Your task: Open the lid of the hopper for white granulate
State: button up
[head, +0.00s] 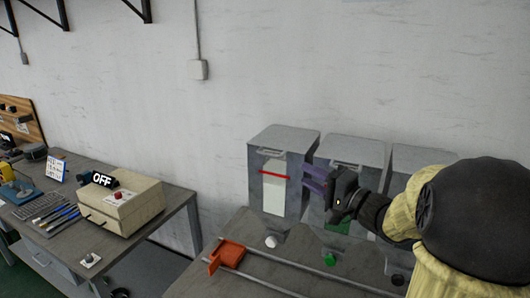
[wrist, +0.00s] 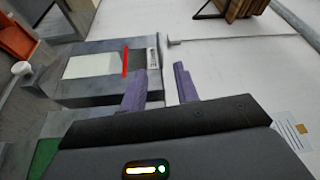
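The hopper for white granulate (head: 260,190) is the leftmost grey hopper against the wall in the head view. Its front window shows white with a red line across it. Its lid (head: 285,138) lies shut, with a small handle (head: 270,153) at the front edge. In the wrist view this hopper (wrist: 85,90) appears turned on its side, with the white window and red line at upper left. My gripper (head: 313,181) has its purple fingers apart and empty, just right of this hopper and in front of the middle one. The gap between the fingers (wrist: 160,84) shows in the wrist view.
The middle hopper (head: 352,150) has a green window, partly hidden by my gripper. A third hopper (head: 420,157) is mostly hidden by my arm. An orange part (head: 230,253) and rails lie on the table in front. A beige box (head: 125,203) stands on the left table.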

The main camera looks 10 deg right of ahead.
jog(key=p+x, duration=0.3)
jog(key=x, duration=1.3)
jog(key=shift+w, duration=0.1)
grip_shut()
